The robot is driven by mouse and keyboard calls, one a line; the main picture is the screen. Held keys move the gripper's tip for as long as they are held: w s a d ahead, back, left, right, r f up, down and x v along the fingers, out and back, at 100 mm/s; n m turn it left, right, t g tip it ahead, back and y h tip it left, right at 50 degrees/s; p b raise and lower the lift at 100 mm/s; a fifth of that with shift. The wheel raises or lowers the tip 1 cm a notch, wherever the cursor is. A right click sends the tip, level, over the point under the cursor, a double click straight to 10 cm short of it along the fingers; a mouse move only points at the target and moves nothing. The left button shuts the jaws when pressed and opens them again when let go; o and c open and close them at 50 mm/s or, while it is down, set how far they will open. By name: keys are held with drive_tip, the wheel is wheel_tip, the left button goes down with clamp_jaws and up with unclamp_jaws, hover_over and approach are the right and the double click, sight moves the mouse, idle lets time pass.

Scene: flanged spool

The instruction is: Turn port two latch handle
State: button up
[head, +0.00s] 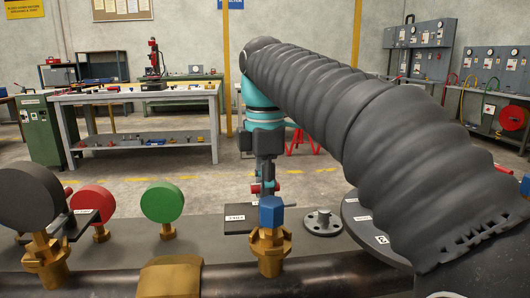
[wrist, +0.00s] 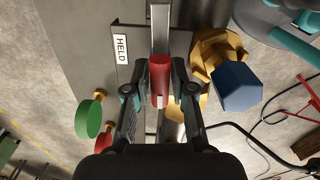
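The latch handle is a grey bar with a red grip (wrist: 160,82), seen in the middle of the wrist view. In the head view its red end (head: 256,189) shows small under the wrist. My gripper (wrist: 161,75) is around the red grip, one finger on each side, and looks closed against it. In the head view my gripper (head: 264,178) points down behind the blue hex cap (head: 271,212). The cap sits on a brass fitting (head: 270,248). A dark plate (wrist: 127,75) beside the handle carries a white label reading HELD (wrist: 122,48).
Black (head: 27,197), red (head: 88,203) and green (head: 162,201) round pieces stand at left on the spool. A grey flange with a stud (head: 322,222) lies right of the cap. A dark pipe (head: 300,276) runs along the front. Workbenches stand farther back.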

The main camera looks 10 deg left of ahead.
drive_tip(key=shift+r, duration=3.55)
